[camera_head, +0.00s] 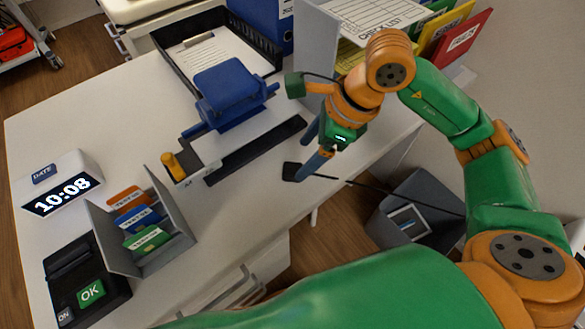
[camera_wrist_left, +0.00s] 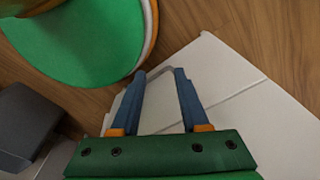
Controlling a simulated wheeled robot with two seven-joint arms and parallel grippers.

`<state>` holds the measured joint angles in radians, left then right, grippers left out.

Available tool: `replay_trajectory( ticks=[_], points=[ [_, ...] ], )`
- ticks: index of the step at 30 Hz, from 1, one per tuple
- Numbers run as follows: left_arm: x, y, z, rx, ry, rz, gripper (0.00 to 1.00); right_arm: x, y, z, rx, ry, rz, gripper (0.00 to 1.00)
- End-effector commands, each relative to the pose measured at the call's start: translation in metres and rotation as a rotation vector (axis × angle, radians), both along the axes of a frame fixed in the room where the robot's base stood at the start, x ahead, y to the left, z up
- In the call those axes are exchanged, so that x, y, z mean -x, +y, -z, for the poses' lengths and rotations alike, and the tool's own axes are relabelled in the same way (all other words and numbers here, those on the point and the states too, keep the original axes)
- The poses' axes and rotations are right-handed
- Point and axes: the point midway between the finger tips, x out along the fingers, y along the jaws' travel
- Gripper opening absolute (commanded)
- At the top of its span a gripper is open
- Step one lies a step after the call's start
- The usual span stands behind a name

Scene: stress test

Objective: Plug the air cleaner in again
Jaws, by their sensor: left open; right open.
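My right gripper (camera_head: 303,161) is open in the head view, its blue fingers low over the desk's right edge. A small black block, perhaps the plug (camera_head: 291,172), lies by its lower fingertip; a black cable (camera_head: 375,186) runs from there to the right, off the desk. I cannot tell whether they touch. No air cleaner can be made out for certain; a dark grey box (camera_head: 437,226) stands on the floor. No socket is clearly visible. My left gripper (camera_wrist_left: 160,74) is open and empty in the left wrist view, over a white cabinet (camera_wrist_left: 225,85).
On the desk (camera_head: 110,115) are a blue device (camera_head: 229,88), a long black strip (camera_head: 256,151), a clock (camera_head: 60,184), a card holder (camera_head: 165,252), a black terminal (camera_head: 72,285) and a paper tray (camera_head: 166,50). A grey divider (camera_head: 316,45) stands near my right wrist.

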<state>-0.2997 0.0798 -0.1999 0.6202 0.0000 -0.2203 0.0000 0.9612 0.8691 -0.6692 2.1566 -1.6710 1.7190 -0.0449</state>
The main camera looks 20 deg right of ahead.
Motion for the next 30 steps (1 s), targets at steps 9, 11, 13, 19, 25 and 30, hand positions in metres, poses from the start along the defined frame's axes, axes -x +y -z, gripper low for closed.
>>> replay_trajectory(
  ticks=[9,11,13,19,25,30],
  points=[
    [0.0,0.0,-0.005,0.0,0.001,0.0,0.45,-0.003,0.01,0.024,-0.001,0.007,0.0,0.8],
    [0.0,0.0,-0.004,0.0,0.001,0.0,0.45,-0.005,0.014,0.034,-0.001,0.005,0.0,0.8],
    [0.0,0.0,-0.004,0.0,0.001,0.0,0.45,-0.006,0.017,0.042,-0.001,0.004,-0.001,0.8],
    [0.001,0.0,-0.004,0.0,0.001,0.0,0.45,-0.008,0.019,0.048,-0.001,0.0,0.0,0.8],
    [0.001,0.0,-0.004,0.0,0.001,0.0,0.45,-0.008,0.019,0.048,-0.001,0.0,0.0,0.8],
    [0.0,0.0,-0.004,0.0,0.001,0.0,0.45,-0.008,0.019,0.048,-0.001,0.0,0.0,0.4]
  ],
)
